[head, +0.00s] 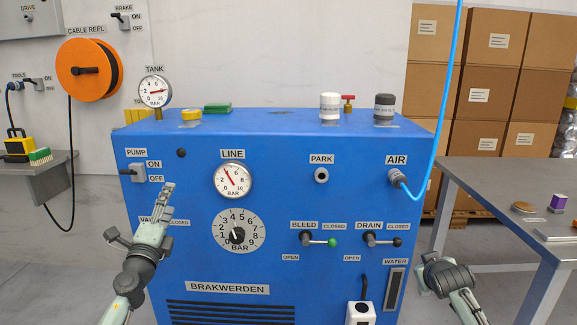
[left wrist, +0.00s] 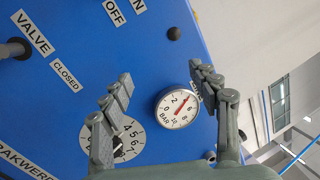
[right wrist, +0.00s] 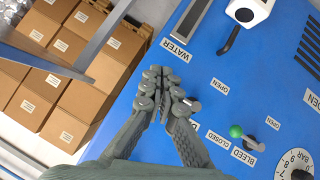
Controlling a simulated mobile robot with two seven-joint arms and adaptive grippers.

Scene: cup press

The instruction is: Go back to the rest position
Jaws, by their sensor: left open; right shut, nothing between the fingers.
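My left gripper (head: 168,192) is open and empty in front of the left part of the blue machine (head: 280,154), between the PUMP switch (head: 137,172) and the LINE gauge (head: 233,180). In the left wrist view its fingers (left wrist: 162,78) stand apart with the gauge (left wrist: 178,108) seen behind them. My right gripper (head: 430,268) is at the machine's lower right edge, beside the table. In the right wrist view its fingers (right wrist: 168,88) are together with nothing between them, and they partly hide the DRAIN lever.
The BLEED lever (head: 318,240) and the DRAIN lever (head: 383,240) stick out from the panel. A blue hose (head: 452,70) hangs down to the AIR port. A grey table (head: 500,180) stands at the right, and cardboard boxes (head: 495,55) are stacked behind.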

